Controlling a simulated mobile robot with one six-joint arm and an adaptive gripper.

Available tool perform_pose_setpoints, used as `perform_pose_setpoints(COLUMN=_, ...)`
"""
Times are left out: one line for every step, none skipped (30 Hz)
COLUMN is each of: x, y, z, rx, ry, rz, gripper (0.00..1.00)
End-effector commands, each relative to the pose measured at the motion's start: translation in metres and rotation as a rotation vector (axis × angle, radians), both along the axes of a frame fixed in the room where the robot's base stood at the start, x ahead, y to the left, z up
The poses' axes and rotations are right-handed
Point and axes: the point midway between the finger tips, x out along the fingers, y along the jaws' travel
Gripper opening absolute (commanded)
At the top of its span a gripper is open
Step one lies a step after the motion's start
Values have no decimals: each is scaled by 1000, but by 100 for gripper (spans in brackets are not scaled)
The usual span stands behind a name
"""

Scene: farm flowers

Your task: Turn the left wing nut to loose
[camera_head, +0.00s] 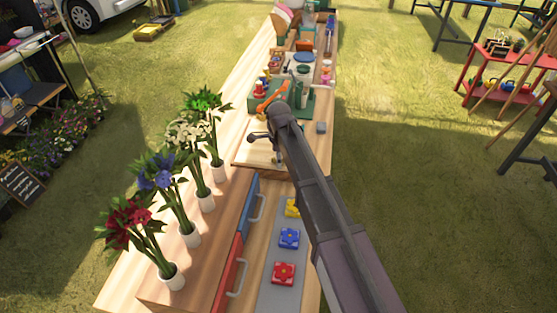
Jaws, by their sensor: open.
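My arm reaches in from the lower right, and my gripper (266,146) is at its far end, over a light wooden board (245,158) on the long table. Its dark fingers stand apart, one out to the left and one nearer the viewer, so it looks open, with nothing seen between them. I cannot make out a wing nut; it is too small or hidden by the gripper and arm. I cannot tell whether a finger touches anything.
Several potted flowers (172,277) line a wooden cabinet (205,258) at left. Red (284,273) and blue (289,238) flower buttons sit on a grey strip (270,299). An orange-handled item (270,97) and green case (297,100) stand just beyond my gripper. Grass lies right.

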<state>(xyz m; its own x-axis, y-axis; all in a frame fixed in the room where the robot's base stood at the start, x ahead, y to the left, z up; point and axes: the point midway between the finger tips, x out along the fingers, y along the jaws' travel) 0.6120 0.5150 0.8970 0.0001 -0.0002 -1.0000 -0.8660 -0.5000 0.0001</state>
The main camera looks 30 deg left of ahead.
Motion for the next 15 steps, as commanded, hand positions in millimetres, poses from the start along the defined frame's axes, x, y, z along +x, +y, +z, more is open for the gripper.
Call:
perform_pose_setpoints(x=0, y=0, z=0, rx=0, ry=0, rz=0, gripper=67)
perform_pose_setpoints(x=0, y=0, z=0, rx=0, ry=0, rz=0, gripper=67)
perform_pose_setpoints(x=0, y=0, z=0, rx=0, ry=0, rz=0, gripper=67)
perform_pose_setpoints(x=0, y=0, z=0, rx=0, ry=0, rz=0, gripper=67)
perform_pose_setpoints(x=0, y=0, z=0, rx=0, ry=0, rz=0, gripper=67)
perform_pose_setpoints(x=0, y=0, z=0, rx=0, ry=0, rz=0, gripper=61)
perform_pose_setpoints(x=0, y=0, z=0, rx=0, ry=0, rz=0, gripper=52)
perform_pose_setpoints(x=0, y=0, z=0, rx=0, ry=0, rz=0, gripper=43)
perform_pose_setpoints(x=0, y=0, z=0, rx=0, ry=0, rz=0, gripper=31)
perform_pose_setpoints(x=0, y=1, z=0, rx=0, ry=0, rz=1, gripper=22)
perform_pose_setpoints(x=-1, y=1, z=0, rx=0, ry=0, rz=1, gripper=13)
perform_pose_setpoints(x=-1, y=1, z=0, rx=0, ry=0, rz=1, gripper=2)
perform_pose_setpoints(x=-1, y=1, z=0, rx=0, ry=0, rz=1, gripper=0)
perform_pose_setpoints(x=-1, y=1, z=0, rx=0, ry=0, rz=1, gripper=0)
perform_pose_setpoints(x=-1, y=2, z=0, rx=0, ry=0, rz=1, gripper=0)
